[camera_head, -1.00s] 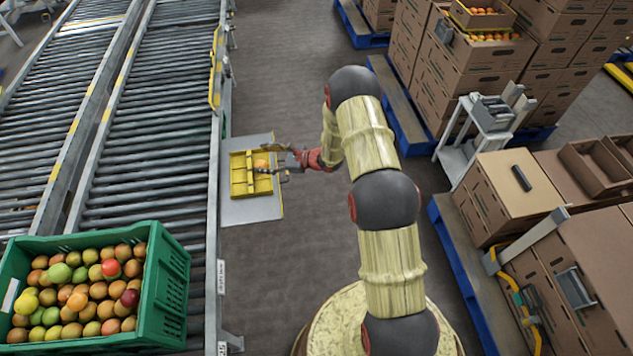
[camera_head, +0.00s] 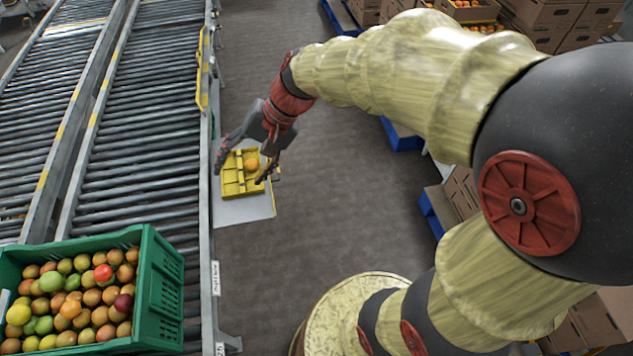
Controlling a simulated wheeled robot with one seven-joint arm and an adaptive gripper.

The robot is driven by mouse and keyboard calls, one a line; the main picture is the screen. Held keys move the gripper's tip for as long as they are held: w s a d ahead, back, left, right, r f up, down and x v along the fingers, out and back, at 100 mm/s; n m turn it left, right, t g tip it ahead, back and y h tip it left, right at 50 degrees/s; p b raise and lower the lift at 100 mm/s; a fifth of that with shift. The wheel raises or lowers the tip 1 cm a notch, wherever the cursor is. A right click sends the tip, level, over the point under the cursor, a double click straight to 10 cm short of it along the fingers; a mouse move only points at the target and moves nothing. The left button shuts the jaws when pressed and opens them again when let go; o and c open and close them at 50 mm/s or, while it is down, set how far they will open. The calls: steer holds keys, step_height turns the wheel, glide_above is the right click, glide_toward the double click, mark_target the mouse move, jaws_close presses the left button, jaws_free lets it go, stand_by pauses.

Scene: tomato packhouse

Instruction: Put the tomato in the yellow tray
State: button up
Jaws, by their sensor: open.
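The yellow tray (camera_head: 231,188), a low box with dividers, sits on a grey side shelf (camera_head: 246,210) beside the conveyor. An orange tomato (camera_head: 252,164) rests in the tray's upper right part, apart from my gripper. My gripper (camera_head: 243,168) is open, its two dark fingers spread above and around the tray's upper part. The left finger hides part of the tray's upper left. Whether a finger touches the tray cannot be told.
A green crate (camera_head: 163,290) full of mixed red, green and orange fruit stands at the lower left on the roller conveyor (camera_head: 135,130). Stacked cartons on blue pallets (camera_head: 402,135) stand at the right. The floor between is clear.

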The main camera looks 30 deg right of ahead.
steer(key=s+d+r+n+t+h, duration=0.1)
steer(key=s+d+r+n+h, duration=0.1)
steer(key=s+d, duration=0.3)
steer(key=s+d+r+n+t+h, duration=0.2)
steer(key=s+d+r+n+h, duration=0.1)
steer(key=s, duration=0.7)
steer(key=shift+s+d+r+n+h, duration=0.15)
steer(key=shift+d+r+n+h, duration=0.2)
steer(key=shift+d+n+h, duration=0.45)
steer(key=shift+d, duration=0.1)
